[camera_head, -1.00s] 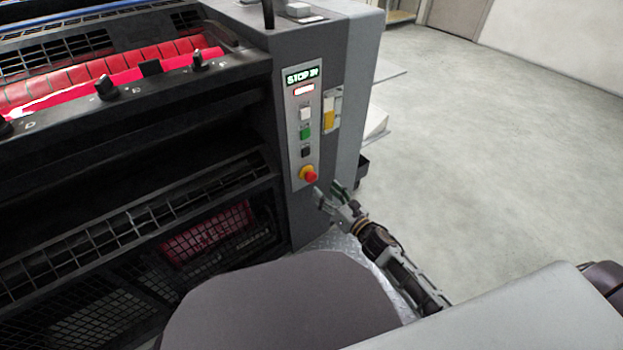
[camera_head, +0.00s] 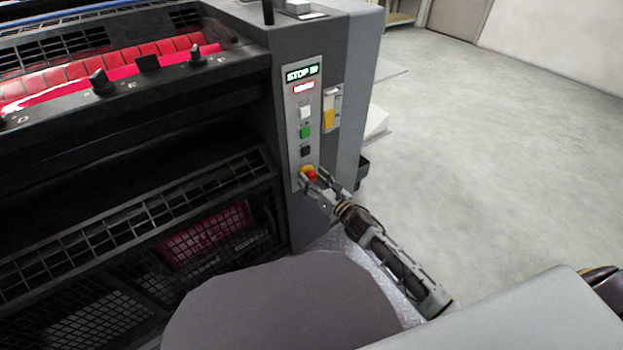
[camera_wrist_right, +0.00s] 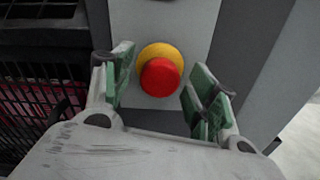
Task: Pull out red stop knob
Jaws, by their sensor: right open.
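The red stop knob (camera_head: 312,176) sits on a yellow collar (camera_head: 306,169) at the bottom of the light control panel. In the right wrist view the red knob (camera_wrist_right: 160,77) is round and lies between the two green-padded fingers, with the yellow collar (camera_wrist_right: 157,51) behind it. My right gripper (camera_head: 315,182) is open around the knob; gaps show on both sides, so the fingers do not appear to touch it. It also shows in the right wrist view (camera_wrist_right: 160,85). The display (camera_head: 302,73) above reads something like "STOP IN". My left gripper is not in view.
A white button (camera_head: 306,112), a green button (camera_head: 306,132) and a black button (camera_head: 307,151) sit above the knob. A yellow-and-white switch (camera_head: 330,115) is on the panel's right. The dark press with red rollers (camera_head: 120,74) fills the left. Open floor (camera_head: 480,150) lies to the right.

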